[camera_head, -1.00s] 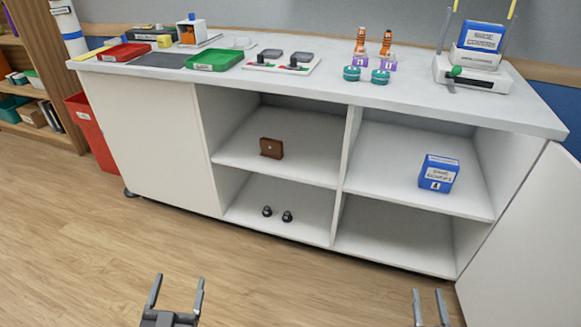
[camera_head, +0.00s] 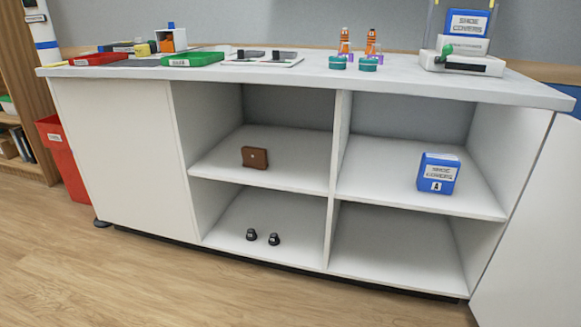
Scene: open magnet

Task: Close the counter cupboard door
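The counter cupboard (camera_head: 120,160) is white, with open shelves in its middle and right part. Its white door (camera_head: 530,230) stands open at the right edge of the view, swung outward, and is partly cut off by the frame. The left front of the cupboard is covered by a closed white panel. Inside are a brown wallet-like item (camera_head: 254,157), a blue shoe covers box (camera_head: 438,174) and two small black objects (camera_head: 262,236). Neither of my grippers shows in the view now.
The countertop (camera_head: 400,82) holds red and green trays (camera_head: 192,59), teal containers, orange bottles and a second shoe covers box (camera_head: 466,22). A red bin (camera_head: 64,158) stands left of the cupboard. The wooden floor (camera_head: 150,280) in front is clear.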

